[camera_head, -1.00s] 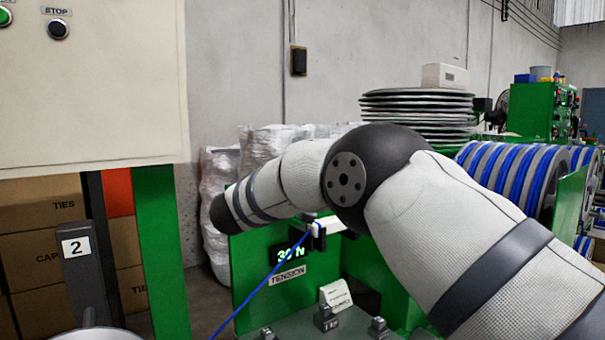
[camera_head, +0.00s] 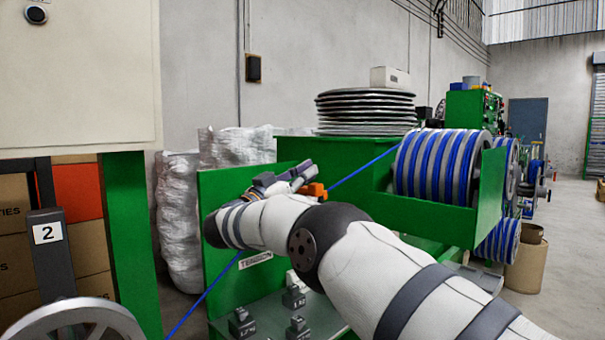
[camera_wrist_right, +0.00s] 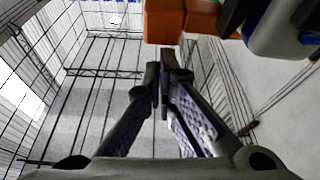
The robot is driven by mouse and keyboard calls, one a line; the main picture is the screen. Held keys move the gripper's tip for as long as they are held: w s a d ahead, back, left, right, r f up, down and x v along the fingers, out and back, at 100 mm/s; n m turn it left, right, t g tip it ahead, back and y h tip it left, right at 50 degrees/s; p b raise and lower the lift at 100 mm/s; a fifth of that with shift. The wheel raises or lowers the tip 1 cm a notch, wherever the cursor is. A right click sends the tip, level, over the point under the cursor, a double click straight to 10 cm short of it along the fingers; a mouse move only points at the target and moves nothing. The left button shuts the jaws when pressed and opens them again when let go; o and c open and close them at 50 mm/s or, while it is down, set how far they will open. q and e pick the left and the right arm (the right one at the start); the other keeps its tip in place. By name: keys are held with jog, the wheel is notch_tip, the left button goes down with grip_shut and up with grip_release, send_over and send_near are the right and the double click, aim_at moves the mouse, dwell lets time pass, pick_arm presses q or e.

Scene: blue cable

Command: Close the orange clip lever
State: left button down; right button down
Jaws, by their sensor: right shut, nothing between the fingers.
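The orange clip (camera_head: 315,190) shows just right of my right gripper, near the blue cable, at the top of the green tension stand. My right gripper (camera_head: 306,170) is raised beside the clip, its fingers pointing right. In the right wrist view the fingertips (camera_wrist_right: 163,72) are together with nothing between them. Orange blocks of the clip (camera_wrist_right: 164,22) show just beyond the tips; I cannot tell whether they touch. The lever's exact angle is unclear in both views. My forearm hides part of the stand. My left gripper is out of view.
The blue cable (camera_head: 362,170) runs from the blue-striped spool (camera_head: 432,167) past the clip and down to the lower left. Small weights (camera_head: 243,322) stand on the green stand's base. Stacked discs (camera_head: 366,112) are behind. A grey wheel (camera_head: 128,322) is at lower left.

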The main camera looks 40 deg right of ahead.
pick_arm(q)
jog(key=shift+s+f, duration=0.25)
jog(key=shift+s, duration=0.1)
pick_arm(e)
jog(key=shift+s+f, duration=0.15)
jog(key=shift+f, duration=0.3)
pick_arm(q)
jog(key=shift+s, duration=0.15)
pick_arm(e)
jog(key=shift+f, duration=0.25)
jog(key=shift+s, duration=0.1)
